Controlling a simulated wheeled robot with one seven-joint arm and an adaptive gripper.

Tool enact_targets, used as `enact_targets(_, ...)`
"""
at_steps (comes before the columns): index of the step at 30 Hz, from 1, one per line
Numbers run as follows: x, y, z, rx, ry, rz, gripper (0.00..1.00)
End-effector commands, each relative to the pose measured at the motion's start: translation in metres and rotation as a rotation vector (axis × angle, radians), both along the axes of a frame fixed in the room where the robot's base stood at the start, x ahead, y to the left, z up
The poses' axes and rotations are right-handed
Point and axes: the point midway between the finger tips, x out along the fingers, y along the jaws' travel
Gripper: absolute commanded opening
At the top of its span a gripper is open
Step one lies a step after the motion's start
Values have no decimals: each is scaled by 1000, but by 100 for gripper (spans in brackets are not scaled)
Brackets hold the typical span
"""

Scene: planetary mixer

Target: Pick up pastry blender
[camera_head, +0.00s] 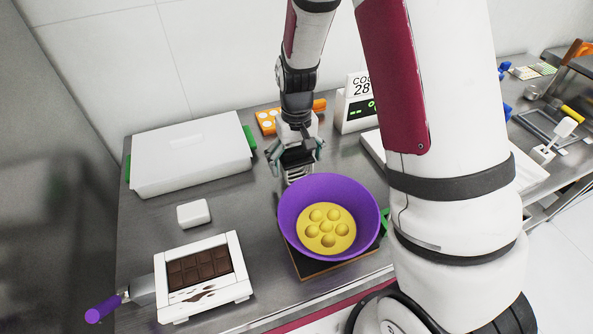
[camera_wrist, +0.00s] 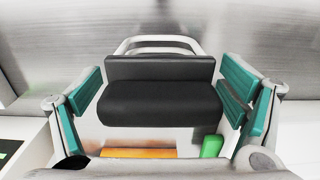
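The pastry blender has a thick black handle and pale wire loops. In the wrist view its handle (camera_wrist: 160,92) lies crosswise between the fingers, with the loops beyond it. In the head view its loops (camera_head: 298,174) show just below my gripper (camera_head: 297,152), behind the purple bowl. My gripper also shows in the wrist view (camera_wrist: 160,88). Its teal-padded fingers are spread wide, one at each end of the handle. I cannot tell whether the pads touch the handle ends.
A purple bowl (camera_head: 292,230) with yellow contents stands in front of my gripper. A white lidded box (camera_head: 190,152) is to the left, with a small white block (camera_head: 194,213) and chocolate mold (camera_head: 239,287) nearer. A white display (camera_head: 354,118) and an orange tray (camera_head: 265,122) stand behind.

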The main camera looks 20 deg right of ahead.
Motion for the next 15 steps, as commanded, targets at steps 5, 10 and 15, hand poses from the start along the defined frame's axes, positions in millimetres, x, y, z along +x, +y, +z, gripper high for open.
enact_targets(5,0,0,0,0,0,0,47)
enact_targets(10,0,0,0,0,0,0,34)
enact_targets(15,0,0,1,0,-1,0,34)
